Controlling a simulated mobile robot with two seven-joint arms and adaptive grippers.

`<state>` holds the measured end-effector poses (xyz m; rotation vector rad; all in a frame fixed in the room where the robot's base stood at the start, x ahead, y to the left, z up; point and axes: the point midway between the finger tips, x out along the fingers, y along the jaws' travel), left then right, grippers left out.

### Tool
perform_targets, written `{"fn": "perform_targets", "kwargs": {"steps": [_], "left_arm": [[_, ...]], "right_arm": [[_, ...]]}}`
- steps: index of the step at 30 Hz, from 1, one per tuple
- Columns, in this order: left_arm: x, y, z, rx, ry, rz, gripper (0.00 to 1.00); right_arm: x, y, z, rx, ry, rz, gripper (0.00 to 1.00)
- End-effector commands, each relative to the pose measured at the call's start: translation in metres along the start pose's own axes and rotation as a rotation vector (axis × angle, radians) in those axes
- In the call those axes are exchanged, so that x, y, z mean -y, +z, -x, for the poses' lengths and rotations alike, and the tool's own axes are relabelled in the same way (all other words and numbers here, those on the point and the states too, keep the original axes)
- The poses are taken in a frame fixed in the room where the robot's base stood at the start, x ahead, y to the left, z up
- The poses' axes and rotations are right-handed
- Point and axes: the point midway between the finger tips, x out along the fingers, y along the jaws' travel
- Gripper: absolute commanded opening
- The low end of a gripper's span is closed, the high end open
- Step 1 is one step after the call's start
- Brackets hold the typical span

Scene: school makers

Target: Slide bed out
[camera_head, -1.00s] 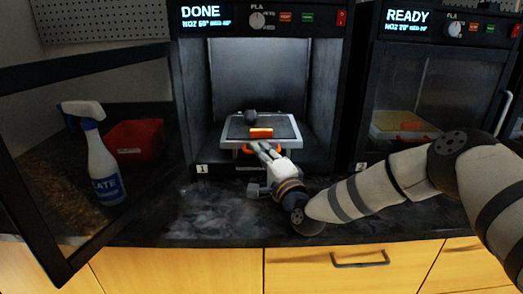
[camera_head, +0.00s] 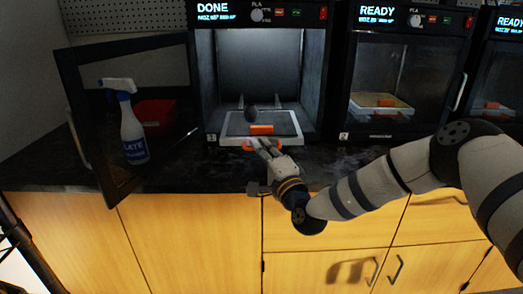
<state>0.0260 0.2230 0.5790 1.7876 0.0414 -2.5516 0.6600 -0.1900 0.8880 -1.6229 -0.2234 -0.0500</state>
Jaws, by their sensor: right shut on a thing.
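The print bed (camera_head: 235,127) is a light-rimmed grey tray at the mouth of the left printer (camera_head: 206,85), whose screen reads DONE. An orange block (camera_head: 262,129) lies on the bed, and a dark rounded lump (camera_head: 250,114) is at its back edge. An orange handle (camera_head: 248,145) is on the bed's front. My right gripper (camera_head: 264,146) is shut on this handle, its fingers partly covering it. My left gripper is not in view.
The printer's door (camera_head: 83,120) stands open to the left. A spray bottle (camera_head: 133,130) and a red bin (camera_head: 155,112) show behind its glass. A closed printer (camera_head: 345,105) reading READY stands right. The dark counter (camera_head: 210,172) is clear in front.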

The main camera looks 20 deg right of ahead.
Motion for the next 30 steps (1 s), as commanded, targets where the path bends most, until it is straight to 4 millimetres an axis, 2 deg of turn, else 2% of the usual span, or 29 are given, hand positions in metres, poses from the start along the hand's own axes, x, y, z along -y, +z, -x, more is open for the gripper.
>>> {"fn": "perform_targets", "kwargs": {"steps": [11,12,15,23,26,30], "left_arm": [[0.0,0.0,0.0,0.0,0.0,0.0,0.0],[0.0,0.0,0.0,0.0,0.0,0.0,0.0],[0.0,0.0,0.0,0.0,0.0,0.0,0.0],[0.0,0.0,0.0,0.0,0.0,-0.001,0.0],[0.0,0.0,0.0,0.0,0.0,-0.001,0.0],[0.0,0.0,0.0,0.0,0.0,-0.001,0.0]], "right_arm": [[-0.004,0.003,0.003,0.006,0.008,-0.001,0.0],[-0.004,0.003,0.003,0.007,0.009,-0.001,0.09],[-0.004,0.003,0.003,0.007,0.009,-0.001,0.28],[-0.002,0.002,0.002,0.004,0.005,-0.001,0.28],[-0.002,0.002,0.009,0.004,0.005,-0.002,0.28],[-0.003,0.001,0.043,0.004,0.009,-0.004,0.28]]}}
